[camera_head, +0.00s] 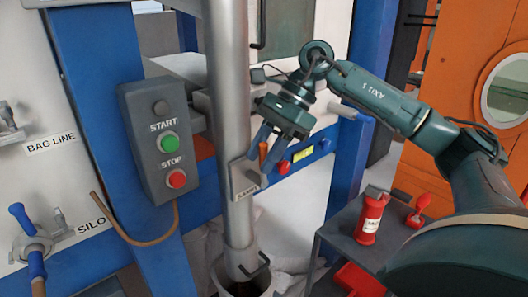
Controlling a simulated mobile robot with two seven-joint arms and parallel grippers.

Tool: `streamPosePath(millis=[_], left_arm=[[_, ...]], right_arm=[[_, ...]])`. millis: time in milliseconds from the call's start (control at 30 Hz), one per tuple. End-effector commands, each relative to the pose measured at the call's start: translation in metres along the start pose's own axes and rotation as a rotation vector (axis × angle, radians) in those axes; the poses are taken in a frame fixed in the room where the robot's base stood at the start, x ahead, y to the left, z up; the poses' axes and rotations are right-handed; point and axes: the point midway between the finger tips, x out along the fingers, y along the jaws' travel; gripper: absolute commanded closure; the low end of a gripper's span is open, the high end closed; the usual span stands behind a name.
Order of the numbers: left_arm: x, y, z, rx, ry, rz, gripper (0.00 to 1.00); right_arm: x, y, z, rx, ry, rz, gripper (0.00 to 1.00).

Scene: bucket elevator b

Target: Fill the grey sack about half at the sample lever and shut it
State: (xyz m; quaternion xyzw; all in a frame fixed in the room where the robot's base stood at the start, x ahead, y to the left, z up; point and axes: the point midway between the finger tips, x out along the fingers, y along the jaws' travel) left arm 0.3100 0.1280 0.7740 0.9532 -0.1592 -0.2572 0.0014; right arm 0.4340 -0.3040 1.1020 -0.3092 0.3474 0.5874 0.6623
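A grey vertical pipe (229,100) runs down the middle. A bracket on it carries a small plate (245,180) whose label is too small to read surely. A short orange handle (263,153) shows just above this plate; it may be the sample lever. My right gripper (262,162) has its two fingers spread, one on each side of the orange handle; I cannot tell whether they touch it. Below the pipe is a dark round opening (244,290), cut off by the bottom edge. I cannot tell whether it is the grey sack's mouth. My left gripper is not in view.
A START/STOP box (161,140) is on the blue post at left. Valves labelled BAG LINE and SILO are at far left. A grey cart (340,232) at lower right carries a red canister (371,217).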

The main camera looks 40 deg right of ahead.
Motion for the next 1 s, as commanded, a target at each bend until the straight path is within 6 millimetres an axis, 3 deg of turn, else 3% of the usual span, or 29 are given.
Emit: streamPosePath(millis=[267, 700, 1000], left_arm=[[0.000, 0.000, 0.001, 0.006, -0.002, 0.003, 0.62], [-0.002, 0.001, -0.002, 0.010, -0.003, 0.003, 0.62], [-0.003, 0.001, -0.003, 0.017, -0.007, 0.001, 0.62]], right_arm=[[-0.007, -0.001, 0.000, 0.001, 0.000, -0.001, 0.63], [-0.098, -0.001, 0.001, -0.001, -0.003, -0.003, 0.63], [-0.130, 0.000, 0.000, 0.000, 0.000, 0.000, 0.63]])
